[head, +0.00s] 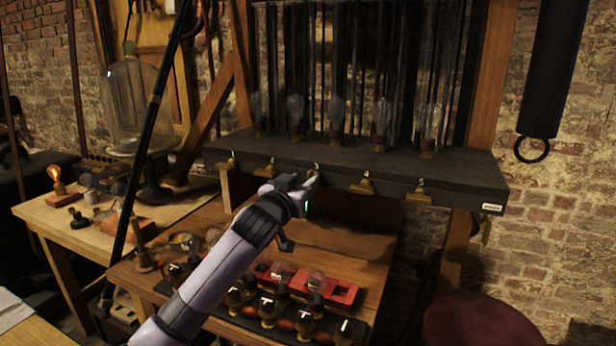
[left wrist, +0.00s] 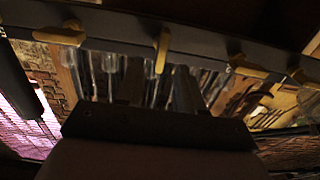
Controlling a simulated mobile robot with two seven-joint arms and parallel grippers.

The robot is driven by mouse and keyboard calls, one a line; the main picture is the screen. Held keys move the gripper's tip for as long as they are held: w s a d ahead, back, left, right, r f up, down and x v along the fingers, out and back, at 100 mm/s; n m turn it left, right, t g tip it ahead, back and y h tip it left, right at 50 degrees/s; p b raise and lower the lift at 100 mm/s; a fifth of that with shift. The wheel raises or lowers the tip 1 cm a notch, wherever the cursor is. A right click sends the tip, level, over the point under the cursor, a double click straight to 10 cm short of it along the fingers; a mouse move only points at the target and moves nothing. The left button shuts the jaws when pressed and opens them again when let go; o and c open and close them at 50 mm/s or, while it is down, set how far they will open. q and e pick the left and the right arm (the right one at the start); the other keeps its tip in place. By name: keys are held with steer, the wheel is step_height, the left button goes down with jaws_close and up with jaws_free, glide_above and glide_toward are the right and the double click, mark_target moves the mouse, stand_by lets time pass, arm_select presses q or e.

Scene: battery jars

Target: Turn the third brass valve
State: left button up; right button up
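Several brass valves sit in a row along the front edge of the dark shelf (head: 350,163) in the head view. The third brass valve (head: 316,168) from the left is partly hidden by my left gripper (head: 304,187), which is right at it. In the left wrist view the two dark fingers of my left gripper (left wrist: 158,88) stand apart. A brass valve handle (left wrist: 162,50) shows in line with the gap between them, pointing along the fingers. I cannot tell whether the fingers touch it. The neighbouring valve handles lie more along the shelf edge. My right gripper is not in view.
Glass bulbs (head: 380,118) stand on the shelf behind the valves. Neighbouring valves (head: 265,170) and (head: 363,187) are close on either side. Below my arm, a wooden table holds a red block (head: 342,291) and several dark jars. A glass dome (head: 130,95) stands at left.

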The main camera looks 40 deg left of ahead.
mark_target(308, 178)
arm_select(q)
steer(key=shift+x, duration=1.6)
jaws_close()
